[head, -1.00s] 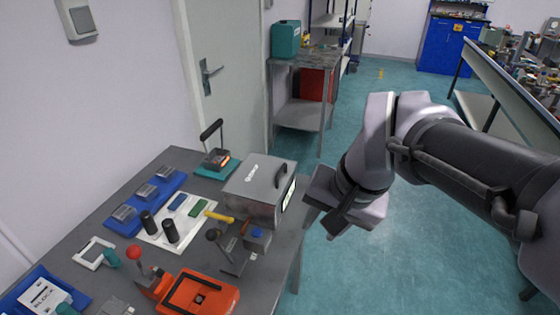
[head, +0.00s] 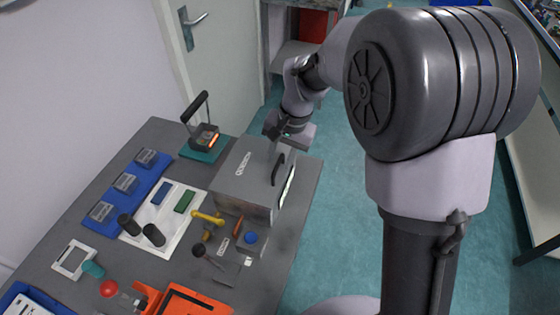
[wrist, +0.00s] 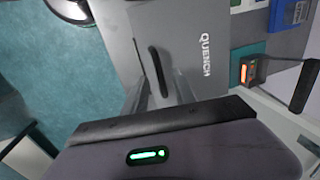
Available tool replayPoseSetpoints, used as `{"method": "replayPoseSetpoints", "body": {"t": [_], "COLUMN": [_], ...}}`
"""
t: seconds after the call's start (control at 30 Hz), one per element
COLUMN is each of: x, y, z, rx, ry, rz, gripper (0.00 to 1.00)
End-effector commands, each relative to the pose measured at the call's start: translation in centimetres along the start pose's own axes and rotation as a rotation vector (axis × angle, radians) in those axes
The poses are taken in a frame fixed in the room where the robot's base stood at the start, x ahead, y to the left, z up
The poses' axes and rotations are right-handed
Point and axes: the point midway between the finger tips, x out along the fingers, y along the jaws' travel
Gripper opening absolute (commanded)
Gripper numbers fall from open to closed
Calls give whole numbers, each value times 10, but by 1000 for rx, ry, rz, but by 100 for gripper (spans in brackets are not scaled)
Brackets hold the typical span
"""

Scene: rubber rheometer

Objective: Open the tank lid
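The grey quench tank (head: 238,197) stands on the table with its lid (head: 243,168) shut. The lid carries the word QUENCH and a black bar handle (head: 279,170) near its right side. In the wrist view the lid (wrist: 185,35) lies below me, and the handle (wrist: 160,70) points down between my fingers. My gripper (wrist: 163,93) is open, its two grey fingers apart on either side of the handle's near end. I cannot tell whether they touch it. In the head view my gripper is at the tank's far right edge, partly hidden by the handle and wrist.
A lit device with a black arched handle (head: 196,112) stands on a teal mat left of the tank. The floor right of the table is clear.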

Motion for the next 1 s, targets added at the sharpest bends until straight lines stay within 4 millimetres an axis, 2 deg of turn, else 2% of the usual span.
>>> {"method": "replayPoseSetpoints", "body": {"t": [0.1,0.33,0.37,0.5,0.53,1.0], "x": [8,8,8,8,8,7], "y": [0,0,0,0,0,0], "z": [0,0,0,0,0,0], "rx": [-1,-1,-1,0,0,0], "ry": [0,1,1,1,1,1], "rz": [0,0,0,0,0,0], "gripper": [33,33,29,1,0,0]}}
